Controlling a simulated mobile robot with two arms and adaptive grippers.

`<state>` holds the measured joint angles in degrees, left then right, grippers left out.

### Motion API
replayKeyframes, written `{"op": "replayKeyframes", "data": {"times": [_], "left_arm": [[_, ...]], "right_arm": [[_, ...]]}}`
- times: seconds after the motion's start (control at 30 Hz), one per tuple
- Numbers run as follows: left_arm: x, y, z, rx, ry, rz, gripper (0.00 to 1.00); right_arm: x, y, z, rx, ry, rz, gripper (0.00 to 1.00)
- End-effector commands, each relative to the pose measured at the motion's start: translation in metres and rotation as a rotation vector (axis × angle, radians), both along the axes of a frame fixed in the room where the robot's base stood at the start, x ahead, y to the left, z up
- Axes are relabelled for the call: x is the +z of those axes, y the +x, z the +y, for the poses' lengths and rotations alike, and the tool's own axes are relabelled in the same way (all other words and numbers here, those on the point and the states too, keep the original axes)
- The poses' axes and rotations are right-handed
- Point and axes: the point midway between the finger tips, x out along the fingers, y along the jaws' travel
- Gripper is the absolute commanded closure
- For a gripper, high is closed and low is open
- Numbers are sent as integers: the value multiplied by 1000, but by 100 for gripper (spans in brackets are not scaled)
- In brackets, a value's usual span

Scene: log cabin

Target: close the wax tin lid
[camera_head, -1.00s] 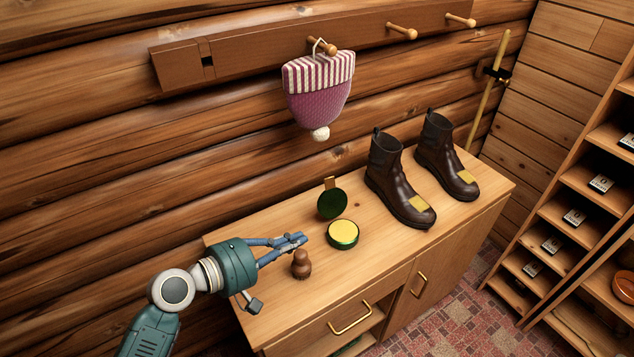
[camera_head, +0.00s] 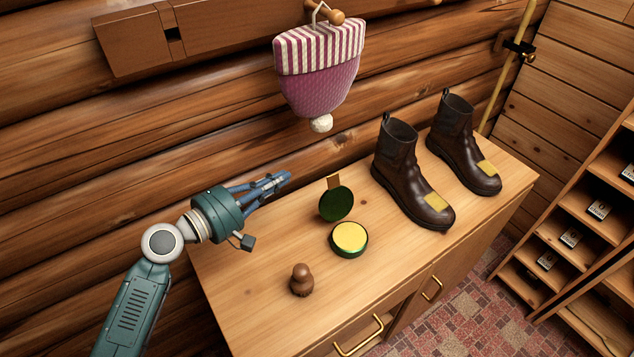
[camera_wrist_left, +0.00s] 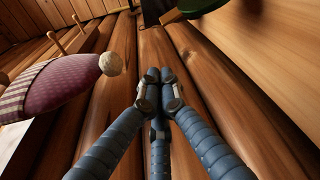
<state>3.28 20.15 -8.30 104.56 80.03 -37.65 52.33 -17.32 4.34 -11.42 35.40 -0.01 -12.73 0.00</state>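The wax tin (camera_head: 349,239) is a round green tin with yellow wax, sitting on the cabinet top. Its dark green lid (camera_head: 336,204) stands raised behind it, with a tan tab (camera_head: 333,182) at its top. My left gripper (camera_head: 284,178) is left of the lid and apart from it, over the back of the cabinet by the log wall. In the left wrist view its fingers (camera_wrist_left: 160,76) are drawn together with nothing visible between them. Part of the green lid (camera_wrist_left: 200,5) shows at that view's top edge. My right gripper is out of view.
Two dark boots (camera_head: 415,185) stand to the right. A pink knit hat (camera_head: 318,80) hangs from a wall peg above.

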Motion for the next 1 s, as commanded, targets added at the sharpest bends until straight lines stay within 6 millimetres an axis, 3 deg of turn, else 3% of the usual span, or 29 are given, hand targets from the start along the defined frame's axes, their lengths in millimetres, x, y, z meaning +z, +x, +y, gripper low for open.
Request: {"op": "replayKeyframes", "data": {"times": [0.03, 0.13, 0.33, 0.57, 1.0], "left_arm": [[-14, 0, 0, 0, 0, 0, 100], [-27, 0, 0, 0, 0, 0, 100], [-47, 0, 0, 0, 1, -1, 100], [-47, 8, -7, 1, -2, -2, 100], [-56, 70, -70, -1, -3, -1, 100]], "right_arm": [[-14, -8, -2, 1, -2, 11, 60], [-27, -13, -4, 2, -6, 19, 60], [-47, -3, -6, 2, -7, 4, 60], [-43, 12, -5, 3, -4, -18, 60], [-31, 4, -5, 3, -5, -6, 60]]}}
